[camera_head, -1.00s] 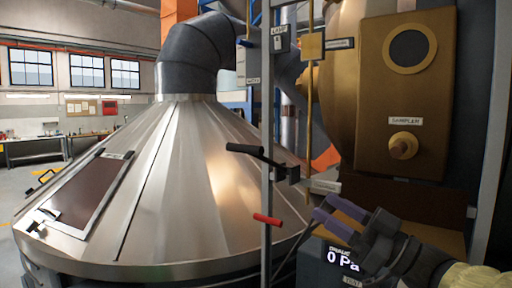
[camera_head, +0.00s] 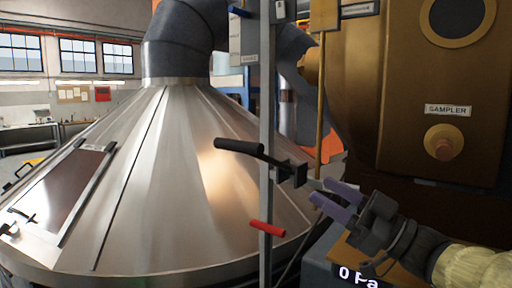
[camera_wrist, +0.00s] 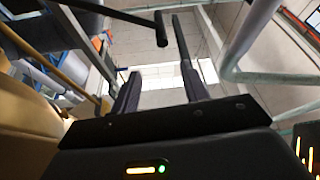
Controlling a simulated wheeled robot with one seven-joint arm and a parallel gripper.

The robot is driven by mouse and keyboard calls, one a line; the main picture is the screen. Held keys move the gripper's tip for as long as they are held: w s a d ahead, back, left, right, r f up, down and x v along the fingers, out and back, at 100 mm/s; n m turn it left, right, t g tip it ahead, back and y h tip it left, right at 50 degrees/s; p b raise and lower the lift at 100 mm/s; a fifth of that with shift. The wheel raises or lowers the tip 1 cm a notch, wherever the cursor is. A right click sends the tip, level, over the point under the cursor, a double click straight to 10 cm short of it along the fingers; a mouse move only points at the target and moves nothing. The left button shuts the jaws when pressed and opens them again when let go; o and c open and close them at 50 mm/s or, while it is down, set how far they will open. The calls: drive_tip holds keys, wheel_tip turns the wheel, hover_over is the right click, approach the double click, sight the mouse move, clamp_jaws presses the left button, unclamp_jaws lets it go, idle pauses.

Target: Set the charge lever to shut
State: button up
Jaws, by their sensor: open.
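A lever with a black grip (camera_head: 239,147) is mounted by a dark bracket (camera_head: 290,173) on a grey upright post. Its grip points left and slightly up in the head view. No readable label shows whether it is the charge lever. A shorter red handle (camera_head: 268,228) sits lower on the same post. My gripper (camera_head: 332,193) is open and empty, just right of the bracket, with its purple fingers pointing left. In the wrist view my gripper (camera_wrist: 157,84) has its two fingers apart. A dark rod (camera_wrist: 161,28) shows beyond them, apart from the fingertips.
The grey post (camera_head: 266,110) stands in front of a large metal cone hood (camera_head: 180,190). A brass housing labelled SAMPLER (camera_head: 410,110) is at the right, above my gripper. A display (camera_head: 358,275) reading 0 Pa lies below my gripper.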

drive_tip(key=p, duration=0.8)
approach(254, 148)
drive_tip(key=x, duration=0.6)
drive_tip(key=w+x, duration=0.1)
drive_tip(key=x, duration=0.2)
drive_tip(key=shift+w+d, duration=0.1)
drive_tip(key=shift+w, duration=0.1)
drive_tip(key=shift+w+a, duration=0.3)
drive_tip(key=shift+a, duration=0.15)
clamp_jaws()
